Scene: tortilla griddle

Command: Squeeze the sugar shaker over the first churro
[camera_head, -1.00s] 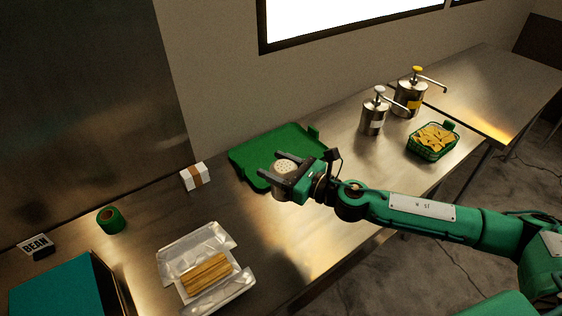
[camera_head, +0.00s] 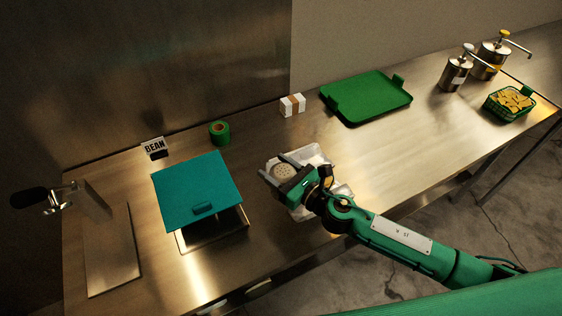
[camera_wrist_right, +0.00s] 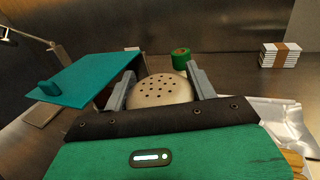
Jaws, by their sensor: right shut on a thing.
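My right gripper (camera_head: 275,164) is shut on the sugar shaker (camera_head: 284,172), a pale round shaker with a holed top. Its top faces up in the right wrist view (camera_wrist_right: 158,92), between the two grey fingers. The gripper and shaker are over the left side of the crumpled foil wrapper (camera_head: 316,153) in the head view. The gripper hides most of the wrapper and the churros there. In the right wrist view the churros (camera_wrist_right: 293,161) show at the lower right edge, on the foil (camera_wrist_right: 285,117). My left gripper is not in view.
A teal lid (camera_head: 196,187) stands raised over a container left of the gripper. Behind are a green tape roll (camera_head: 219,140), a banded white stack (camera_head: 293,112) and a BEAN sign (camera_head: 153,144). A green tray (camera_head: 366,98), pump dispensers (camera_head: 456,73) and a chip basket (camera_head: 508,107) are right.

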